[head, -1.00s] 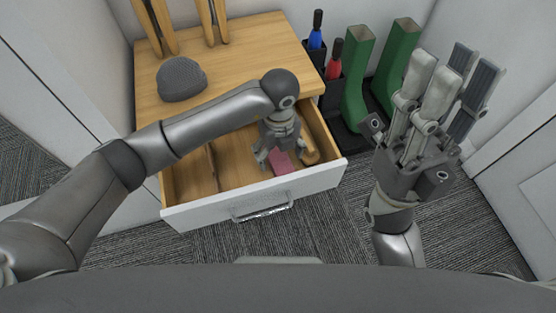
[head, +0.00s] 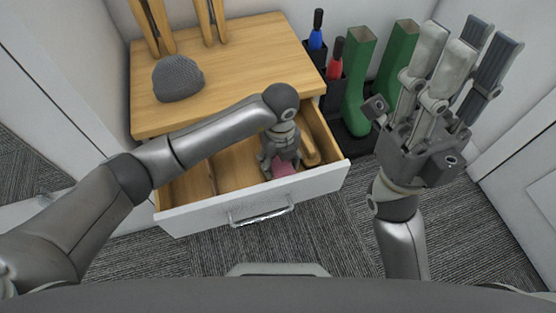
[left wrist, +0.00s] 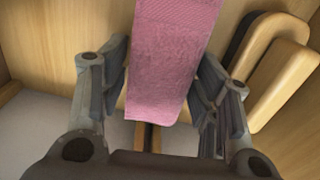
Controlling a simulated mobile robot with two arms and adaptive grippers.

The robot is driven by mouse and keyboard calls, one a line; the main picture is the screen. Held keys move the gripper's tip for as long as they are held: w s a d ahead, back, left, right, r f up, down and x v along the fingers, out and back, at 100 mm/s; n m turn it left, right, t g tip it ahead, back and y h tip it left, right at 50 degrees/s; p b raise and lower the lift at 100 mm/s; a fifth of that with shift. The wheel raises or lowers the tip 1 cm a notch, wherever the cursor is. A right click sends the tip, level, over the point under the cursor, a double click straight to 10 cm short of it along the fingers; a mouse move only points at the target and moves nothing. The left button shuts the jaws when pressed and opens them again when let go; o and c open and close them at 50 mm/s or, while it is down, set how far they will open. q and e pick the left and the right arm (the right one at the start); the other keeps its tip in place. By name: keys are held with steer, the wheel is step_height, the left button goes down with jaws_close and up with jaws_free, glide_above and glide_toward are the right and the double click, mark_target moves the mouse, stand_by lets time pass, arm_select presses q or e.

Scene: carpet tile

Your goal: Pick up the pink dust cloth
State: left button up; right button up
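The pink dust cloth (head: 285,168) lies in the right part of the open drawer (head: 255,205), partly hidden by my left gripper in the head view. In the left wrist view the cloth (left wrist: 170,65) is a long pink strip between the two sides of my left gripper (left wrist: 165,95). My left gripper (head: 280,165) points down into the drawer. My right gripper (head: 455,75) is raised at the right, fingers apart and empty.
A wooden-backed brush (head: 309,148) lies in the drawer right of the cloth; it also shows in the left wrist view (left wrist: 270,75). A grey knit hat (head: 178,78) sits on the cabinet top (head: 240,60). Green boots (head: 357,85) and blue and red-handled items stand right of it.

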arm_select(q)
steer(key=c, duration=0.5)
steer(key=shift+r, duration=0.1)
